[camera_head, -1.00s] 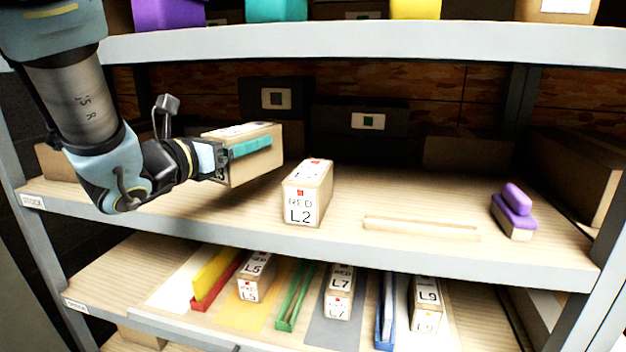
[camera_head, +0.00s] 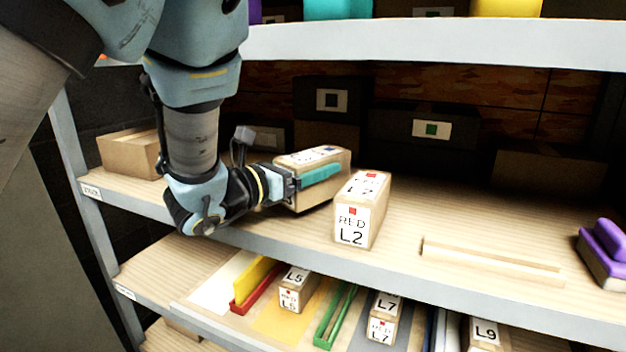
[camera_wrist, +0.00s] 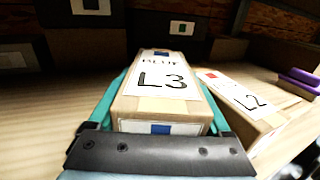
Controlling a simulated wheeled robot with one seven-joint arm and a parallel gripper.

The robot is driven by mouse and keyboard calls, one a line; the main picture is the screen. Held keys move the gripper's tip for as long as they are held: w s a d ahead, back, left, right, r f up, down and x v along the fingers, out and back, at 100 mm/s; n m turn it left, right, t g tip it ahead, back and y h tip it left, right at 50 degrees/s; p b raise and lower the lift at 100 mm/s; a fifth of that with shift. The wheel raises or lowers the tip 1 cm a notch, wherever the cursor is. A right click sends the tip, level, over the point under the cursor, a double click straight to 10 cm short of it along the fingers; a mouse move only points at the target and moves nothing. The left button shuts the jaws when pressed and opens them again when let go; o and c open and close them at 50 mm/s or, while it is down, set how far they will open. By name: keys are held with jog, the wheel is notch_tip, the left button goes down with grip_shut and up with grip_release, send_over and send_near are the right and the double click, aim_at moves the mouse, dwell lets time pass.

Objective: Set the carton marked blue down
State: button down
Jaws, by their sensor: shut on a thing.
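The carton marked blue (camera_head: 318,190) is a tan box; in the wrist view the carton (camera_wrist: 165,105) shows a blue square, a partly legible word like "BLUE", and "L3". My gripper (camera_head: 310,178) is shut on it, with teal fingers along its sides. The carton is upright, over the middle shelf (camera_head: 290,226) and left of the carton marked RED L2 (camera_head: 362,208). In the wrist view the L2 carton (camera_wrist: 242,100) stands close on its right. I cannot tell whether the held carton's underside touches the shelf.
A wooden strip (camera_head: 490,262) lies on the shelf to the right. A purple-topped block (camera_head: 604,252) stands at the far right. Dark boxes (camera_head: 335,100) line the back. An open brown box (camera_head: 128,152) is at the left. The lower shelf holds several cartons and coloured rails.

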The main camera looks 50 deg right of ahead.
jog(key=shift+f, duration=1.55)
jog(key=shift+f, duration=0.1)
grip_release()
jog(key=shift+a, duration=0.15)
jog(key=a+b, duration=0.1)
jog(key=a, duration=0.2)
jog(key=w+a+b, duration=0.1)
jog(key=a+b, duration=0.1)
jog(key=a, duration=0.1)
jog(key=a+b, duration=0.1)
jog(key=a, duration=0.2)
jog(key=shift+w+a+f+b, duration=0.15)
jog(key=shift+w+a+b, duration=0.1)
jog(key=shift+a+b, duration=0.15)
jog(key=shift+w+a+b, duration=0.15)
jog(key=shift+a+b, duration=0.8)
jog(key=shift+b, duration=0.25)
jog(key=shift+r, duration=0.2)
